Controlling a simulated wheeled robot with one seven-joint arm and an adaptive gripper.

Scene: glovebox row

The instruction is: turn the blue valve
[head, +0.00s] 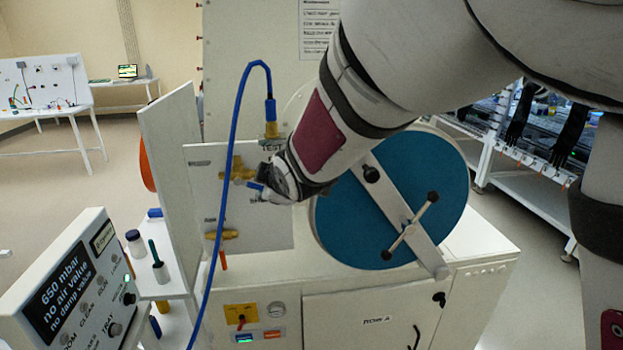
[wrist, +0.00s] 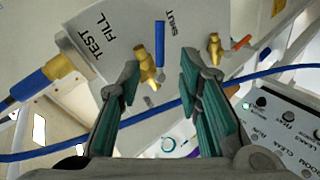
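The blue valve is a brass body (wrist: 147,62) with a straight blue lever (wrist: 160,42) on the white panel, between the labels "TEST FILL" and "SHUT". In the head view, its brass body (head: 238,171) shows left of my gripper, which partly covers the valve. My gripper (wrist: 160,78) is open, with its two green-padded fingers apart. In the wrist view the brass body appears between the fingertips and the lever beyond them. I cannot tell whether either finger touches it. My gripper (head: 268,191) also shows in the head view, its fingers mostly hidden.
A blue hose (head: 237,112) loops from a brass fitting (head: 270,130) down past the panel's left side. A second brass valve (head: 226,234) with an orange lever sits below. A large blue disc door (head: 385,205) stands right of the panel. A control box (head: 72,290) reads 650 mbar.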

